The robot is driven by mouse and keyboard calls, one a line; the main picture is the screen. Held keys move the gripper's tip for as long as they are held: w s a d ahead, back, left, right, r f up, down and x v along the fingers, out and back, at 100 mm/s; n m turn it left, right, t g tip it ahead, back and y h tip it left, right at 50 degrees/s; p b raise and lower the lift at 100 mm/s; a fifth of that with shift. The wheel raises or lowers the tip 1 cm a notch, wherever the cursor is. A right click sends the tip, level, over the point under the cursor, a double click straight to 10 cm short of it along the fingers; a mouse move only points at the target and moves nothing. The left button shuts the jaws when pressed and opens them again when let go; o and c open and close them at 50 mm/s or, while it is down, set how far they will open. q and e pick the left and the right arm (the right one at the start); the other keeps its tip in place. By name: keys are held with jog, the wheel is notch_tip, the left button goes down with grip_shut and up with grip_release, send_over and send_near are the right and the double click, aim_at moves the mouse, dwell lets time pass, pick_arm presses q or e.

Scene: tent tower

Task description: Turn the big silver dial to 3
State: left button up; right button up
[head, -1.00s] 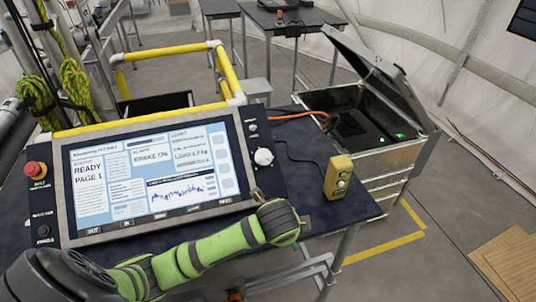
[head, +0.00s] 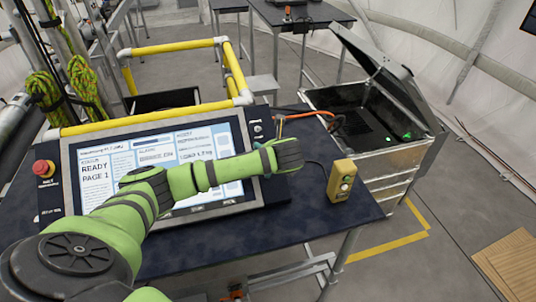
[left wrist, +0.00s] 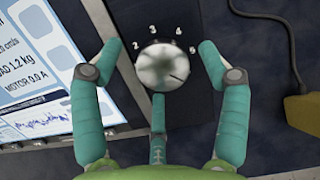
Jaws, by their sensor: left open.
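The silver dial (left wrist: 163,66) sits on the dark right edge of the console, with printed numbers above it; 2, 3 and 5 are readable. A thin dark mark on its face points to the lower right, below the 5. My left gripper (left wrist: 160,50) is open, with its teal fingers spread left and right of the dial and a third finger below it. I see no clear contact with the dial. In the head view my left gripper (head: 281,136) is over the console's right edge and hides the dial. My right gripper is not in view.
The console screen (head: 110,180) is left of the dial and partly behind my arm. A red stop button (head: 43,168) is at its left edge. A yellow button box (head: 341,181) stands on the table to the right. An open metal case (head: 370,135) is beyond it.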

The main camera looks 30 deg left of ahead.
pick_arm(q)
jog(key=shift+w+a+f, duration=0.2)
jog(key=shift+a+f, duration=0.05)
jog(key=shift+f, duration=0.15)
jog(key=shift+c, duration=0.5)
jog(key=shift+r, duration=0.1)
jog(key=c, duration=1)
jog(key=shift+c, duration=0.2)
